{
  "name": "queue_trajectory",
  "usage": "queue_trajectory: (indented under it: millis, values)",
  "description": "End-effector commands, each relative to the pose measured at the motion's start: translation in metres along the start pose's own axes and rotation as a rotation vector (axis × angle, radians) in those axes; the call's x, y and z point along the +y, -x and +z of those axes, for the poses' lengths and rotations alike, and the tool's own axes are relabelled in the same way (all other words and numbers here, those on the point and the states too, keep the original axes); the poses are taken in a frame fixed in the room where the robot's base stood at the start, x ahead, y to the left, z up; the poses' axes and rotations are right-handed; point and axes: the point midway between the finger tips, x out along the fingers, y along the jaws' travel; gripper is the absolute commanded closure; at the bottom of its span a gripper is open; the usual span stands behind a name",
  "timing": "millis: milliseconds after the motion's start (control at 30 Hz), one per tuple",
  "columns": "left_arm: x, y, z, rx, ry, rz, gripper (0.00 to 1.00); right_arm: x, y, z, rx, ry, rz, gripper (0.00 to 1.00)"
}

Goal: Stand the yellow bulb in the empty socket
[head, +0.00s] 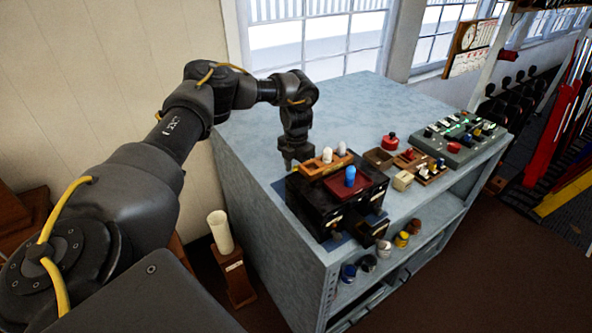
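My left gripper (291,163) points down at the left end of a wooden block (318,172) on top of a black box (322,208). Its fingers are too small and dark to show whether they are open or shut. A small yellowish spot shows beside the fingertips; I cannot tell if it is the yellow bulb. Two white bulbs, one (327,155) and another (342,149), stand upright in the block. A blue bulb (350,176) stands on the box's dark red top panel. I cannot clearly make out an empty socket. My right gripper is out of view.
An open drawer (375,227) juts from the box's front. Right of it are a cream block (402,180), a wooden tray with small pieces (428,172), a red button (389,140) and a green panel (460,136). Several coloured jars stand on the shelf below. The back of the bench (350,95) is clear.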

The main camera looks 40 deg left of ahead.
Motion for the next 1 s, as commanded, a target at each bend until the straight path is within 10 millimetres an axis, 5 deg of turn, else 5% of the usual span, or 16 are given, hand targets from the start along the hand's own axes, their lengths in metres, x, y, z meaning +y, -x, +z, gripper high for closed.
queue_trajectory:
  millis: [267, 633, 1000]
  values:
    - [0.0, -0.003, 0.001, -0.002, 0.0, 0.0, 0.54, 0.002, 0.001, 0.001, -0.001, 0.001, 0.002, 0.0]
    - [0.0, -0.003, 0.001, -0.002, 0.0, 0.0, 1.0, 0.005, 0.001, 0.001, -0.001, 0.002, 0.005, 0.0]
    - [0.0, 0.013, 0.002, -0.006, 0.0, -0.001, 1.0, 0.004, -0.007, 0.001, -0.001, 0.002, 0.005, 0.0]
